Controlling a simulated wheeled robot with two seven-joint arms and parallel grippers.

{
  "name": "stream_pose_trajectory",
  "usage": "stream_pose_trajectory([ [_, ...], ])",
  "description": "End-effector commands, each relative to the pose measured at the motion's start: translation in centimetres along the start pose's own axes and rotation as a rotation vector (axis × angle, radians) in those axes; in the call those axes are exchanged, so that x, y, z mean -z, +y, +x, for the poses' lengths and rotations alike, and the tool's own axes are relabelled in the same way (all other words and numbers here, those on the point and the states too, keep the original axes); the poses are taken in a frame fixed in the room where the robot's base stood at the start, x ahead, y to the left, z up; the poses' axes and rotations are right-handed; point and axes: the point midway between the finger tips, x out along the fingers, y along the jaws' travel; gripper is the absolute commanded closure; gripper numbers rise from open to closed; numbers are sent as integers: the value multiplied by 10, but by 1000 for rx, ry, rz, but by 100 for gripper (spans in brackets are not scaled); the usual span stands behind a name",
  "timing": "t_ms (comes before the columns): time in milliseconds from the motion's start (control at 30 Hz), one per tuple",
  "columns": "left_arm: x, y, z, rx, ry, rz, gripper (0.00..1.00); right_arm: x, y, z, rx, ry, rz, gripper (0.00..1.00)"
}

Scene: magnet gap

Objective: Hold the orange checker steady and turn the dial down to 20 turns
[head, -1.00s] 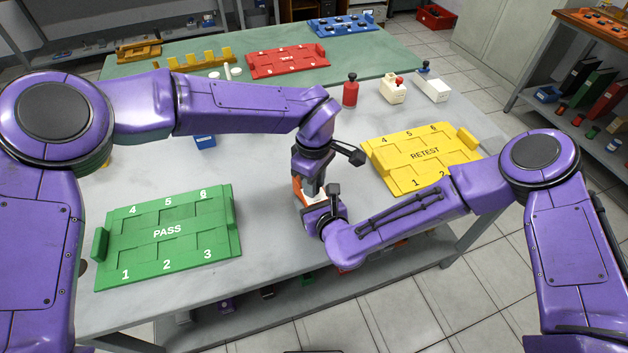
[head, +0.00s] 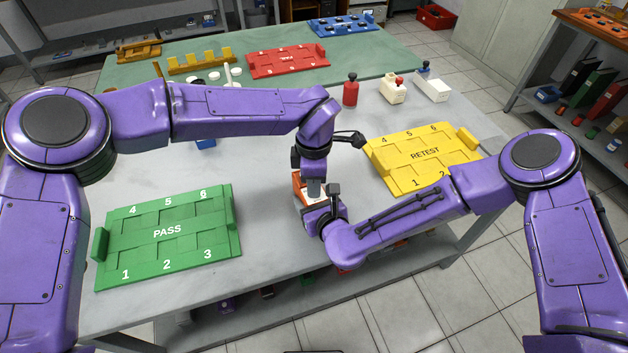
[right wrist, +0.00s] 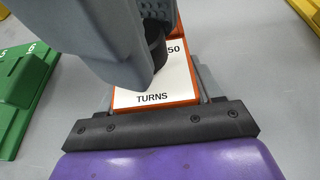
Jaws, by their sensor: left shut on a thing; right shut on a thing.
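The orange checker (head: 299,187) is on the near part of the table, mostly hidden by my grippers in the head view. The right wrist view shows its white face (right wrist: 182,78) with "50" and "TURNS", and its black dial (right wrist: 155,45). My right gripper (head: 324,204) is shut on the checker's body from the near right. My left gripper (head: 314,188) comes down from above and is shut on the dial; its grey finger (right wrist: 112,40) covers much of the face in the right wrist view. The dial's pointer and reading are hidden.
A green PASS tray (head: 235,215) lies left of the checker and a yellow RETEST tray (head: 393,178) lies to the right.

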Motion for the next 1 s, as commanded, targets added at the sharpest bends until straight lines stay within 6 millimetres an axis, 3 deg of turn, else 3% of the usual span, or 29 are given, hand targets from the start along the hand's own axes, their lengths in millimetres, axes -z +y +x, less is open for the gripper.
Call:
stream_pose_trajectory([
  [433,0,0,-1,-2,-2,-10,100,0,0,0,-1,1,0,74],
  [467,0,0,-1,-2,-2,-9,64,0,0,0,-1,1,0,74],
  [500,0,0,-1,-2,-2,-9,51,0,0,0,-1,1,0,74],
  [533,0,0,-1,-2,-1,-9,47,0,0,0,-1,1,0,74],
  [833,0,0,-3,-1,-1,-9,47,0,0,0,-1,1,0,74],
  [1000,0,1,-32,-5,-2,-10,47,0,0,0,-1,1,0,74],
])
